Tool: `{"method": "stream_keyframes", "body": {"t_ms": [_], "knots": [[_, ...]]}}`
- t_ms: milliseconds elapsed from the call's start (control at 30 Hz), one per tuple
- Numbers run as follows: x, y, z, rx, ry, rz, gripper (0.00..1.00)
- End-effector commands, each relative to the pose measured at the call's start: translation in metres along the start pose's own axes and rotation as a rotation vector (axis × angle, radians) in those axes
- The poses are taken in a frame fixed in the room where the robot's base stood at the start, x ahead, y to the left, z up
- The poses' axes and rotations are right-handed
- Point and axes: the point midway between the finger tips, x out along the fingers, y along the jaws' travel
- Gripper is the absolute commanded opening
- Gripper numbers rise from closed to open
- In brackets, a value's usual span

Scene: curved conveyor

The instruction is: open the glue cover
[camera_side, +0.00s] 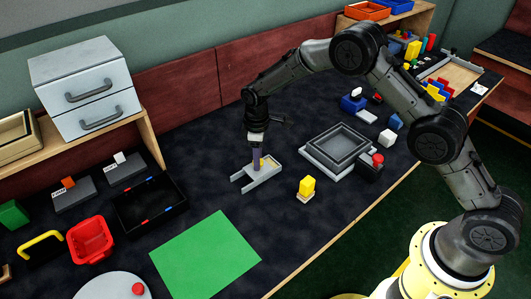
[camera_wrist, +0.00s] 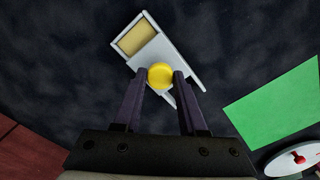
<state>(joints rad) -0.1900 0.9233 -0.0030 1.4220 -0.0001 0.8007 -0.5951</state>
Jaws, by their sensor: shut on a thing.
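The light grey glue holder (camera_side: 263,178) lies on the dark table near the middle of the side view. In the wrist view the glue holder (camera_wrist: 172,52) shows a pale yellow recess (camera_wrist: 137,37) exposed at one end. A round yellow knob (camera_wrist: 160,75) sits at its other end, on what looks like the cover. My gripper (camera_wrist: 160,78) points down and is shut on the yellow knob, with a purple finger on each side. In the side view my gripper (camera_side: 257,165) hides the knob. The cover's exact edges are hard to tell.
A green sheet (camera_side: 206,255) lies in front. A black tray (camera_side: 150,206) is to the left. Bare table surrounds the holder.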

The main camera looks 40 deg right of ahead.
Motion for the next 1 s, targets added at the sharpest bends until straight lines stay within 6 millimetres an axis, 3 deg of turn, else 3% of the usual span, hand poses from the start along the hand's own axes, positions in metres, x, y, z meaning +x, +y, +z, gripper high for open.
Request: {"method": "stream_keyframes", "body": {"t_ms": [200,533,567,700,733,1000], "knots": [[-0.001,-0.029,-0.029,-0.003,0.002,0.001,0.00],[-0.001,-0.032,-0.032,-0.001,0.002,0.000,0.00],[-0.001,-0.032,-0.032,-0.001,0.002,0.000,0.43],[-0.001,-0.032,-0.032,-0.001,0.002,0.001,0.68],[-0.001,-0.032,-0.032,-0.001,0.002,0.001,0.72],[-0.001,-0.032,-0.032,0.000,0.001,0.001,0.72]]}}
